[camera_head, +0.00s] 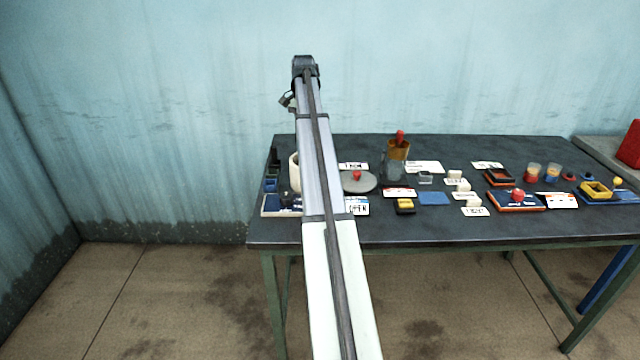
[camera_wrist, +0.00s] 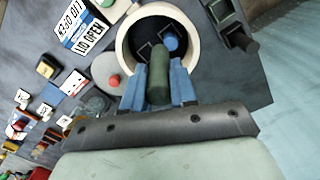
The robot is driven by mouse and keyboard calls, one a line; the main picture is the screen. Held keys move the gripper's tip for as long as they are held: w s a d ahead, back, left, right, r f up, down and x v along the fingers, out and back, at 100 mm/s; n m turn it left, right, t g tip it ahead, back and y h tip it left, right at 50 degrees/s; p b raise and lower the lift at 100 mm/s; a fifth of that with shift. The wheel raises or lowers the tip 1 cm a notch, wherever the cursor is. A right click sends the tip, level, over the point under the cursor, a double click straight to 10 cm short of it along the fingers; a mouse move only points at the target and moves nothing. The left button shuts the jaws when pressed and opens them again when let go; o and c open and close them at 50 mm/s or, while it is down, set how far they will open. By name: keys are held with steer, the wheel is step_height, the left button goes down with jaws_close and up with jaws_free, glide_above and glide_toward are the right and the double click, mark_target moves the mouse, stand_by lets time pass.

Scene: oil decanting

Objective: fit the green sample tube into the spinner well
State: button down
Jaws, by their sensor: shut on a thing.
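My gripper (camera_wrist: 158,68) has two blue fingers and is shut on the green sample tube (camera_wrist: 158,82) in the wrist view. The tube's far end lies over the opening of a round cream-walled bowl, which looks like the spinner (camera_wrist: 124,42). Inside the bowl are dark square outlines and a blue round piece (camera_wrist: 171,42). Whether the tube touches anything inside cannot be told. In the head view the spinner (camera_head: 294,173) is mostly hidden behind my arm, and the tube and fingers cannot be made out.
A grey disc with a red knob (camera_wrist: 114,80) stands close beside the spinner, and a printed card (camera_wrist: 78,30) lies nearby. Dark blocks (camera_wrist: 232,30) stand on the other side. The dark table (camera_head: 480,228) has a clear front strip; small items and cards crowd its right half.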

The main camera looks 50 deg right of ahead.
steer(key=shift+s+d+f+m, duration=0.5)
steer(key=shift+d+f, duration=0.25)
steer(key=shift+f, duration=1.55)
steer(key=shift+s+d+f+m, duration=0.4)
steer(key=shift+d+f+m, duration=0.25)
steer(key=shift+f, duration=1.6)
steer(key=shift+s+d+f+m, duration=0.45)
steer(key=shift+d+f, duration=0.35)
steer(key=shift+f, duration=1.5)
steer(key=c, duration=1.2)
jaws_free()
steer(key=shift+f, duration=0.1)
step_height(320, 180, up, 12)
steer(key=shift+r, duration=0.15)
